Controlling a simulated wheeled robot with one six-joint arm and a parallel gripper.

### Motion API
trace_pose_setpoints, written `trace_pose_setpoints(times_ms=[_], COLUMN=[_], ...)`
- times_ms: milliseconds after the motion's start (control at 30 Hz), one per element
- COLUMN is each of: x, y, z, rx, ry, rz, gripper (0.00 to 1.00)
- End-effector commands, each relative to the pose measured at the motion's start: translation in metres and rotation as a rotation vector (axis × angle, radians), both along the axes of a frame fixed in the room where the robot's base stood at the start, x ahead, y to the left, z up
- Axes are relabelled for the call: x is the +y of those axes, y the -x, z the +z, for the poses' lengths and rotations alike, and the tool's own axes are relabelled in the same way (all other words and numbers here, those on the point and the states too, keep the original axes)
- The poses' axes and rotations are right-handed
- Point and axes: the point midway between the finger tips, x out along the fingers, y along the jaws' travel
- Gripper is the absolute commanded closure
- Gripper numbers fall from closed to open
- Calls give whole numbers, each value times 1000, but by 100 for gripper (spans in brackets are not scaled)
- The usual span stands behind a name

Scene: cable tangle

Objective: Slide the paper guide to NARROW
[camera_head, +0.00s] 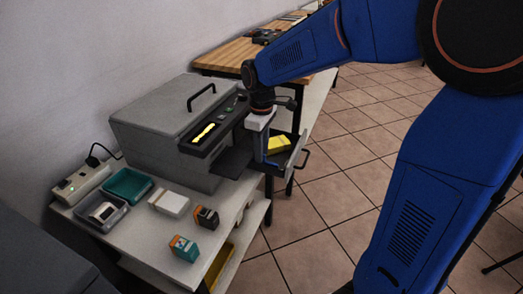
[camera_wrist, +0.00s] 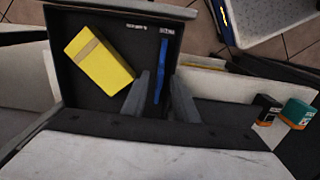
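The paper guide is a thin blue bar (camera_wrist: 162,66) in the open dark paper tray (camera_wrist: 84,20), seen in the wrist view. Two small pale labels sit near the tray's far edge, one in line with the bar and one left of it; their words are too small to read. My gripper (camera_wrist: 159,82) is open, its two grey fingers apart. The bar shows between the fingertips in the picture; I cannot tell whether either touches it.
A yellow block (camera_wrist: 98,60) lies in the tray left of the guide, also in the head view (camera_head: 278,144). The grey printer (camera_head: 170,125) stands behind the tray. Orange-marked cartridges (camera_head: 184,248), small trays and a power strip (camera_head: 80,183) are on the table.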

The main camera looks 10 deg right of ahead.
Motion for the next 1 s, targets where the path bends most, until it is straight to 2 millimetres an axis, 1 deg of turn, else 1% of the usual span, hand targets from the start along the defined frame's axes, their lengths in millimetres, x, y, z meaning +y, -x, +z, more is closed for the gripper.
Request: trace_pose_setpoints(times_ms=[267, 300, 400, 1000], x=[0, 0, 0, 0], y=[0, 0, 0, 0], z=[-1, -1, -1, -1], rx=[0, 0, 0, 0], ry=[0, 0, 0, 0], rz=[0, 0, 0, 0], gripper=[73, 78, 100, 100])
